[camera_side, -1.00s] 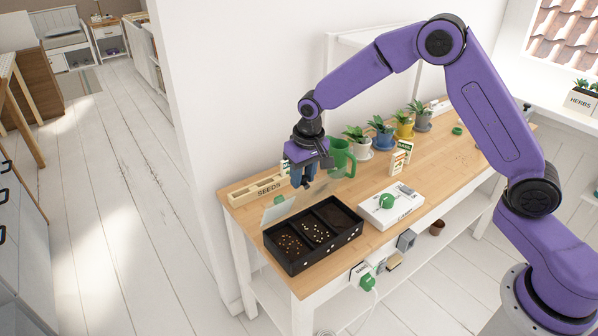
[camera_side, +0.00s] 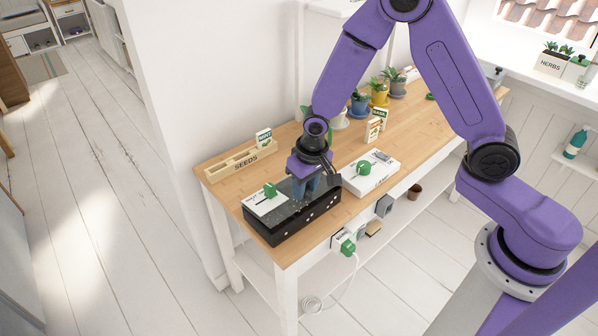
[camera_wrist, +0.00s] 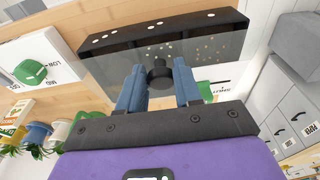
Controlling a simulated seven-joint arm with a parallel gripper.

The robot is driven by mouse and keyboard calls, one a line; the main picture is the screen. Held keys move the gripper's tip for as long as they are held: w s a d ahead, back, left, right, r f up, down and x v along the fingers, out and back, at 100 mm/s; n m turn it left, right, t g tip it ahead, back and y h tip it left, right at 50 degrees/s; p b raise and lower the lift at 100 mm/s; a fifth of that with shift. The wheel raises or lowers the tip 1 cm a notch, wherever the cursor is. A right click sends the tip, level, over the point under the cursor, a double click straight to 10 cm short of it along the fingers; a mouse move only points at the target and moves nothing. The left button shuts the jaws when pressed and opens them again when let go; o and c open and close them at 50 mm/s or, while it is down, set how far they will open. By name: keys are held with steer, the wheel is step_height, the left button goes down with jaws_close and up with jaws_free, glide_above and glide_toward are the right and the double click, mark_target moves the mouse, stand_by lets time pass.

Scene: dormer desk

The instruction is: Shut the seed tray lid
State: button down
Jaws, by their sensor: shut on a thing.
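The black seed tray (camera_side: 292,225) stands at the near left end of the wooden bench, its compartments under a clear lid (camera_side: 287,204). The lid lies over the tray top, flat or nearly so; I cannot tell if a small gap is left. In the wrist view, seeds show through the lid (camera_wrist: 110,66) inside the tray (camera_wrist: 150,30). My gripper (camera_side: 312,190) is above the lid, and its blue fingers (camera_wrist: 158,80) are shut on the lid's dark round knob (camera_wrist: 159,72). In the side view my gripper hides the knob.
A white panel with a green knob (camera_side: 267,198) is at the tray's back left. A white box with a green dial (camera_side: 370,173) stands close on the right.

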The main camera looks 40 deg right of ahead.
mark_target(312, 199)
steer(key=shift+s+f, duration=0.55)
steer(key=shift+f, duration=0.35)
steer(key=shift+s+f, duration=0.55)
steer(key=shift+f, duration=0.35)
steer(key=shift+a, duration=0.1)
steer(key=c, duration=0.8)
jaws_free()
steer(key=shift+w, duration=0.1)
steer(key=shift+d, duration=0.4)
steer(key=shift+w, duration=0.1)
steer(key=shift+r, duration=0.25)
steer(key=r, duration=0.5)
steer(key=s+r, duration=0.1)
steer(key=r, duration=0.5)
steer(key=s+r, duration=0.1)
steer(key=r, duration=0.5)
steer(key=shift+s+a+r, duration=0.1)
steer(key=shift+s+a, duration=0.1)
steer(key=shift+a, duration=0.15)
